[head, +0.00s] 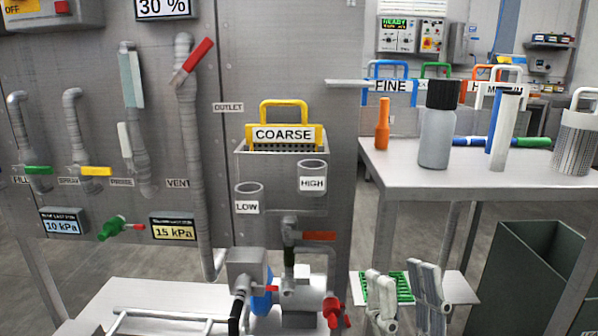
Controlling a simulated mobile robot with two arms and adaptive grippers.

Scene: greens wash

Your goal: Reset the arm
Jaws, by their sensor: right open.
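My right gripper (402,280) comes up from the bottom edge, right of the middle. Its two grey fingers stand apart, with nothing held between them. Behind the fingers is a green slotted piece (404,291) on a low light-grey surface, partly hidden by them. The rest of my right arm is out of the picture. My left gripper does not show.
A grey panel with pipes and valves fills the left. A yellow-handled COARSE basket (285,136) sits in a holder above LOW and HIGH cups. The pump (249,272) is below. A table (470,170) holds bottles at right, with a dark bin (520,280) beneath.

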